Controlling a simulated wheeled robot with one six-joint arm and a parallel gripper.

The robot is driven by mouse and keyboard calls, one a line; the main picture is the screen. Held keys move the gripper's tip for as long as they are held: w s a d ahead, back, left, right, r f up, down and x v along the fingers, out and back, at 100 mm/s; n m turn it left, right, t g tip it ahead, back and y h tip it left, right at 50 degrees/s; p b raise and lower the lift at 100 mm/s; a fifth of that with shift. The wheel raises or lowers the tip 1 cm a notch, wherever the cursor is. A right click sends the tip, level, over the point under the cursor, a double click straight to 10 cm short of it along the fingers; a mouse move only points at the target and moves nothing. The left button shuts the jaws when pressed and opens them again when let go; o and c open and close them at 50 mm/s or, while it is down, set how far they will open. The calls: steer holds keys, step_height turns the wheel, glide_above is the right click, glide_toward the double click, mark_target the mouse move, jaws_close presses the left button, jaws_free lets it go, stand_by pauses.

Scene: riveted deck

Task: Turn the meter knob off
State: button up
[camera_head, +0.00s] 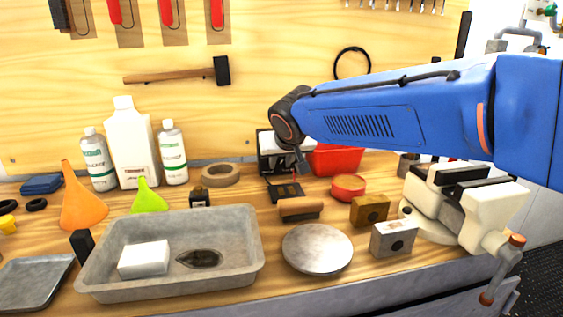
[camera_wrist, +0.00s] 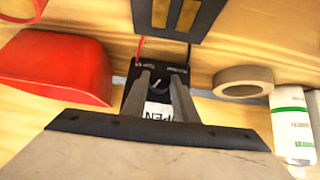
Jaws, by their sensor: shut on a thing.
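The meter (camera_head: 265,145) is a dark box with a pale face at the back of the bench, partly hidden by my arm. In the wrist view, the meter (camera_wrist: 133,77) shows its dark front, part of a white display with dark characters, and a round dark knob (camera_wrist: 159,84) with a light pointer mark. My gripper (camera_wrist: 161,76) has its two grey fingers on either side of the knob, shut on it. In the head view, my gripper (camera_head: 300,160) reaches down in front of the meter. The fingers partly cover the meter's face.
A red bin (camera_head: 335,160) stands right of the meter and a tape roll (camera_head: 221,174) left. A dark panel (camera_head: 286,191) with yellowish slots lies in front, near red wires. A grey tray (camera_head: 255,245), a round metal disc (camera_head: 317,249) and a vise (camera_head: 470,205) fill the front.

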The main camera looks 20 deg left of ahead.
steer(key=n+t+h, duration=0.1)
steer(key=t+h, duration=0.1)
steer(key=a+n+h, duration=0.1)
steer(key=shift+s+f+n+t+h, duration=0.15)
steer(key=shift+s+n+t+h, duration=0.15)
steer(key=shift+t+h, duration=0.1)
steer(key=shift+s+a+f+n+t+h, duration=0.1)
steer(key=shift+f+n+t+h, duration=0.1)
steer(key=shift+n+t+h, duration=0.75)
steer(key=shift+f+n+t+h, duration=0.25)
steer(key=shift+n+t+h, duration=0.7)
steer(key=shift+t, duration=0.2)
steer(key=o, duration=1.1)
steer(key=shift+c, duration=0.2)
steer(key=shift+s, duration=0.1)
steer(key=shift+v, duration=3.7)
